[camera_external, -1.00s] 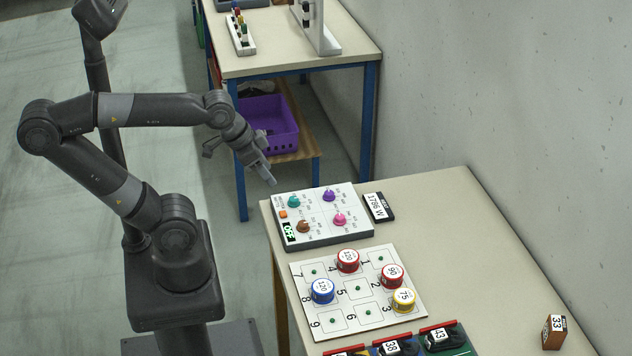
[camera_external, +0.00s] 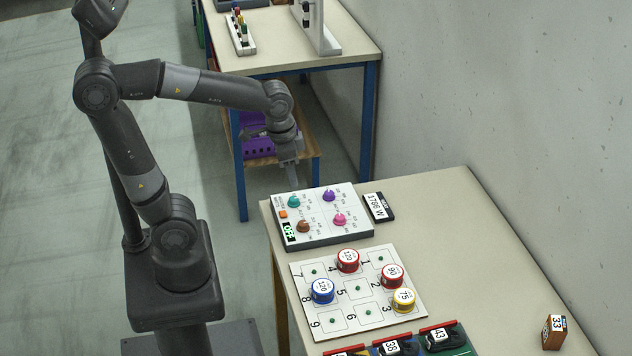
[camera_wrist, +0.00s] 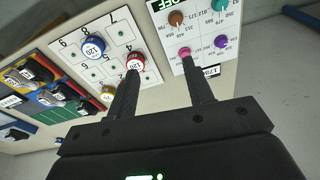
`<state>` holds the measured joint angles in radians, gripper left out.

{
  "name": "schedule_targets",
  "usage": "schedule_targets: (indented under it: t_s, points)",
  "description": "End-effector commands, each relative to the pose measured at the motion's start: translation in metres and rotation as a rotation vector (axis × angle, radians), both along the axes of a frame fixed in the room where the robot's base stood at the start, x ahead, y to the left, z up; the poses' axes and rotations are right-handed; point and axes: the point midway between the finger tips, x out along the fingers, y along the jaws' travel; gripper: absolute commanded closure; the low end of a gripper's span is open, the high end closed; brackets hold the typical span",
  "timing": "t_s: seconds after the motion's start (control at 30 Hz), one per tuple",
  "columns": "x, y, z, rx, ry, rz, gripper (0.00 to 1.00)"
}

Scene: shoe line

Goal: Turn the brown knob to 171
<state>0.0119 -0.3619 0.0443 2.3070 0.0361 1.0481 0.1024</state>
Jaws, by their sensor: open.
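The brown knob (camera_external: 303,226) is on a white and grey control panel (camera_external: 340,202), at its front left in the external view. In the wrist view the brown knob (camera_wrist: 177,19) is near the top, with small printed numbers around it that I cannot read surely. Teal (camera_external: 294,201), purple (camera_external: 329,195) and pink (camera_external: 340,219) knobs share the panel. A green display (camera_external: 289,231) reads OFF below an orange button (camera_external: 283,214). My gripper (camera_external: 292,183) is above the panel's far left edge, pointing down, apart from the knobs. In the wrist view its two fingers (camera_wrist: 163,84) are spread and empty.
A black block labelled 1786 W (camera_external: 378,207) lies beside the panel. A numbered board (camera_external: 357,290) with several coloured round pieces lies in front. Dark shoe-like items (camera_external: 440,338) are at the front edge, and a brown box marked 33 (camera_external: 554,331) at right.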

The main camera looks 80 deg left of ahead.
Motion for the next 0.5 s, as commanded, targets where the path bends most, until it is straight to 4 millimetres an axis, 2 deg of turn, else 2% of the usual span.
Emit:
schedule_targets:
  t_s: [0.2,0.5]
  points:
    - [0.035,0.011,-0.028,0.019,0.184,-0.039,0.53]
    - [0.074,0.025,-0.075,0.041,0.418,-0.094,0.53]
